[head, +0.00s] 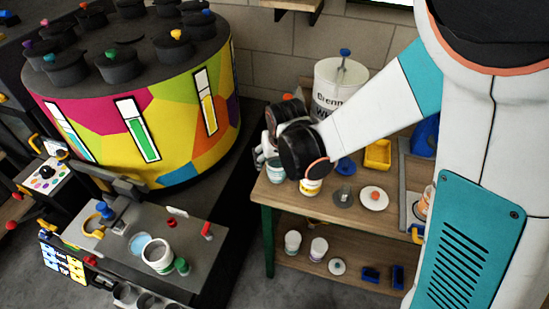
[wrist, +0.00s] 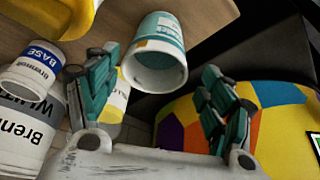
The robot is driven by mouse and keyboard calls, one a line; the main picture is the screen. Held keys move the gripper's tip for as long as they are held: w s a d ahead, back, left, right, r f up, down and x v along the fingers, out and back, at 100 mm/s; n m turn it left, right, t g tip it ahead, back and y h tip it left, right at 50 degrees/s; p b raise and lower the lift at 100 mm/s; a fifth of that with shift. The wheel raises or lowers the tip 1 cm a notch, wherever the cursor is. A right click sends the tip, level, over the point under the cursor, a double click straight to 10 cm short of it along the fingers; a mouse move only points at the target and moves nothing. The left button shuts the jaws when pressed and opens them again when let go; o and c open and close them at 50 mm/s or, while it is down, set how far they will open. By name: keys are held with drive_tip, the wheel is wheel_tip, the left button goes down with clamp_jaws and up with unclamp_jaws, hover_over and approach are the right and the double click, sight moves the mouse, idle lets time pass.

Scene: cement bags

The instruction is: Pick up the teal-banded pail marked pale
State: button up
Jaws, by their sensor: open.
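The teal-banded pail (wrist: 157,68) is white with a teal band and stands near the table's left edge. It also shows in the head view (head: 275,173), partly hidden by my wrist. Its marking is not readable. My gripper (wrist: 162,82) is open and empty. In the wrist view its two teal fingers are spread wide, with the pail beyond and between them, nearer the left finger. I cannot tell whether the left finger touches it. In the head view my gripper's fingers are mostly hidden behind the wrist.
A yellow-banded pail (wrist: 117,102) stands close by, behind the left finger. A blue-banded pail marked BASE (wrist: 34,68) and a large white bucket (head: 335,85) are near. A yellow bin (head: 378,154) sits on the wooden table (head: 300,207). The colourful drum (head: 190,120) stands left.

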sight(276, 165)
drive_tip(key=shift+d+b+x, duration=0.1)
drive_tip(key=shift+b+x, duration=0.45)
drive_tip(key=shift+x, duration=1.2)
drive_tip(key=shift+d+b+x, duration=0.15)
drive_tip(key=shift+b+x, duration=0.35)
drive_tip(key=shift+x, duration=1.25)
drive_tip(key=shift+d+r, duration=0.1)
drive_tip(key=c, duration=1.4)
drive_tip(key=shift+r, duration=0.1)
